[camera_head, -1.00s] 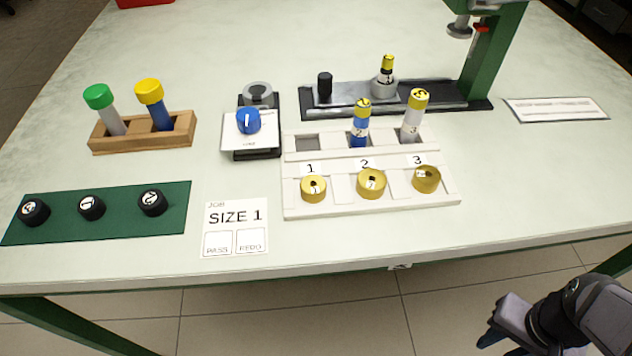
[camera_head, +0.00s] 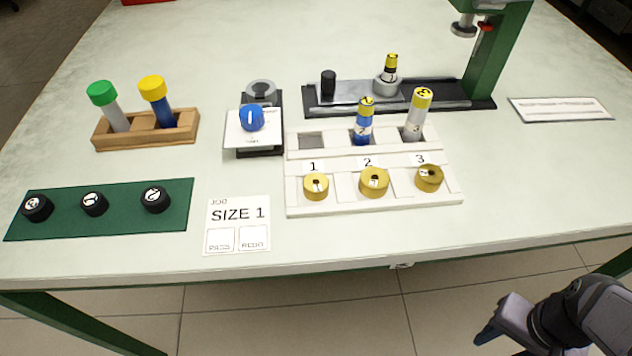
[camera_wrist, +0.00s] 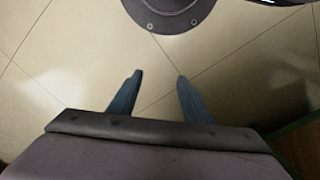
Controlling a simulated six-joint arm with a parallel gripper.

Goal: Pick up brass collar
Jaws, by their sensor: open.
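Three brass collars sit in the front row of the white tray (camera_head: 330,208). One collar (camera_head: 316,186) is under label 1, a larger one (camera_head: 374,182) under label 2, and another (camera_head: 429,178) under label 3. My gripper (camera_head: 487,336) is at the lower right in the head view, off the table's front edge and well apart from the collars. In the wrist view its two fingers (camera_wrist: 160,92) are spread with only floor tiles between them.
A job card (camera_head: 238,225) reading SIZE 1 lies left of the tray. A green mat (camera_head: 122,210) holds black knobs. A wooden rack (camera_head: 148,132), a blue-knobbed device (camera_head: 252,122) and a green-columned press (camera_head: 496,50) stand behind. The front right tabletop is clear.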

